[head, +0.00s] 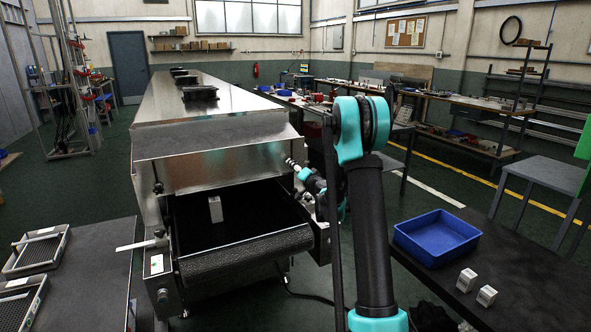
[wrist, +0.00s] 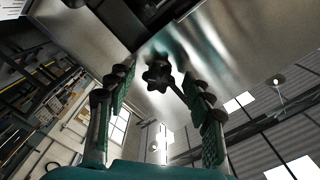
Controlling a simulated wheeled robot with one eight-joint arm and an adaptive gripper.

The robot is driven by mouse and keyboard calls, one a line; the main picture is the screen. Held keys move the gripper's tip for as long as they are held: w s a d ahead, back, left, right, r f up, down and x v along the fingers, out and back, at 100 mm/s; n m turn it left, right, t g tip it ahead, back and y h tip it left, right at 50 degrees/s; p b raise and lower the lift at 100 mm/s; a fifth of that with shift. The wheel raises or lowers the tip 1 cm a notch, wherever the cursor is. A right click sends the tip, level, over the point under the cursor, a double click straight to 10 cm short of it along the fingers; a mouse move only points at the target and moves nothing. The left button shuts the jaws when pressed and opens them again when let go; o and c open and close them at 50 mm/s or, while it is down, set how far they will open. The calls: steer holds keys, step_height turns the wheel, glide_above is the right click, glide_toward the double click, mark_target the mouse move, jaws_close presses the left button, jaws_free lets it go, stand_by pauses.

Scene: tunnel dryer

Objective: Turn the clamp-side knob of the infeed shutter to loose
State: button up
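The infeed shutter (head: 215,150) is a bare metal plate over the mouth of the tunnel dryer. A dark lobed knob (wrist: 158,76) shows ahead in the wrist view, on a short stem near the metal sheet. My gripper (wrist: 157,84) is open, with one finger to each side of this knob in the picture; I see no finger touching it. In the head view my gripper (head: 307,180) is at the right side of the dryer mouth, partly hidden by my arm, and the knob there cannot be made out. Another dark knob (head: 158,188) is on the left side.
A white block (head: 215,209) stands on the dark infeed belt (head: 245,245). A blue tray (head: 437,237) and two white blocks (head: 476,287) are on the right table. Wire trays (head: 37,252) lie on the left table (head: 85,285). Open floor lies behind the right table.

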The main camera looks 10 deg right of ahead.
steer(key=shift+w, duration=0.1)
steer(key=v, duration=1.2)
